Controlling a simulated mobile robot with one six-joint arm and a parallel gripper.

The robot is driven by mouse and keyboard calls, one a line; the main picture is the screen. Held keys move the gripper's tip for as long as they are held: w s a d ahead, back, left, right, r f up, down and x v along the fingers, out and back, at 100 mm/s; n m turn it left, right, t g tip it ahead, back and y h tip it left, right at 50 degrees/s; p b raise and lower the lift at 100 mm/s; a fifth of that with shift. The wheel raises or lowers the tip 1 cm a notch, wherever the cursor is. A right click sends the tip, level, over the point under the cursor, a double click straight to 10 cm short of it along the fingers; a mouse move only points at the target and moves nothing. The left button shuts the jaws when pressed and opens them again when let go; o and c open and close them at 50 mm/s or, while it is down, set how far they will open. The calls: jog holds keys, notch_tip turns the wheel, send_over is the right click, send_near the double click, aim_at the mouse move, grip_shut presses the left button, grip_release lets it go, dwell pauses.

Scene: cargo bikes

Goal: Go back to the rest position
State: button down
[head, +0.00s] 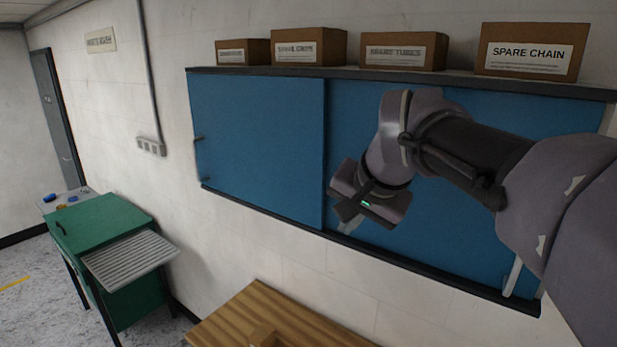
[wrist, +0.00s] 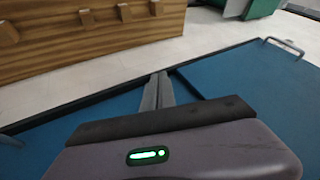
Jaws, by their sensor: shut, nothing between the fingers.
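My gripper (head: 348,222) is shut and empty. In the head view it hangs in front of the blue wall cabinet (head: 258,130), near the seam where its two sliding doors meet, and most of its fingers are hidden behind its own body. In the wrist view my gripper (wrist: 158,88) shows its fingers together above the blue door surface (wrist: 240,85). I cannot tell whether the fingertips touch the door. My arm reaches in from the right and hides part of the right door.
Cardboard boxes, one a spare chain box (head: 528,52), stand on top of the cabinet. A wooden bench (head: 255,310) lies below. A green cabinet (head: 105,215) with a ridged grey shelf (head: 130,262) stands at left. Handles stick out at the door ends. Floor at far left is clear.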

jog(key=s+f+b, duration=0.8)
jog(key=f+b, duration=0.2)
jog(key=f, duration=0.6)
jog(key=s+f+n+b, duration=0.1)
jog(key=s+f+b, duration=0.7)
jog(key=f, duration=0.9)
jog(key=s+f+g+b, duration=0.1)
jog(key=s+f+b, duration=0.8)
jog(key=f+b, duration=0.4)
notch_tip(320, 180, down, 4)
jog(key=shift+d+f, duration=0.2)
jog(key=shift+d, duration=0.25)
